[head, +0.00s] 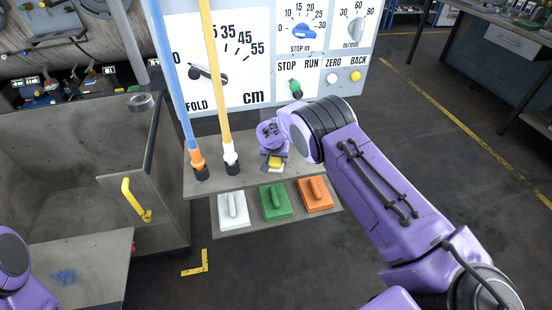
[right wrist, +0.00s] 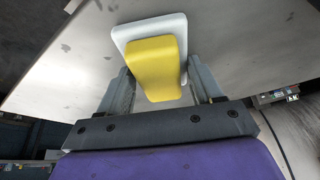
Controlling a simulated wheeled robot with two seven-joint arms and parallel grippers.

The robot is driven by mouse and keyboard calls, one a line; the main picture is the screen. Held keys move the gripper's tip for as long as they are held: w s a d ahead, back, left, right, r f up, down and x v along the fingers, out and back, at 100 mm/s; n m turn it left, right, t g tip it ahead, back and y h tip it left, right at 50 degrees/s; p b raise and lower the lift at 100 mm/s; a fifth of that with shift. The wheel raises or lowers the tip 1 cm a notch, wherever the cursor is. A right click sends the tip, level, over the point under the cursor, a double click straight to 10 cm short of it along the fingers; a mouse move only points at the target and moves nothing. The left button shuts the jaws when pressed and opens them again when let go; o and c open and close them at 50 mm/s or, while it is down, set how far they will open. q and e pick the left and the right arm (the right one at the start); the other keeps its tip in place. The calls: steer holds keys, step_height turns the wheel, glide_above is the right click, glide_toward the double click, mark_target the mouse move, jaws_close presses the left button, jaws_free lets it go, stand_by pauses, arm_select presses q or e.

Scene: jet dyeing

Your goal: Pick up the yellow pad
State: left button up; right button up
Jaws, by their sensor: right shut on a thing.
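The yellow pad (right wrist: 155,62) is a yellow block with a pale backing, seen large in the right wrist view. In the head view, a small part of the yellow pad (head: 275,163) shows at the upper grey shelf (head: 252,178), mostly hidden by my gripper. My right gripper (head: 271,156) is shut on the pad, one finger on each side of it in the right wrist view. I cannot tell whether the pad touches the shelf. My left gripper is out of view; only a purple part of my left arm shows at the left edge.
White (head: 233,210), green (head: 275,202) and orange (head: 315,194) pads lie on the lower shelf. Blue (head: 173,75) and yellow (head: 215,75) tubes stand left of my gripper. A dial panel (head: 325,75) rises behind. Open floor (head: 480,190) lies at right.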

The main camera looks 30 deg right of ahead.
step_height(320, 180, up, 2)
steer(key=shift+b, duration=1.05)
steer(key=s+a+r+b, duration=0.3)
steer(key=s+a+r, duration=0.3)
steer(key=s+r, duration=0.5)
steer(key=shift+s, duration=0.85)
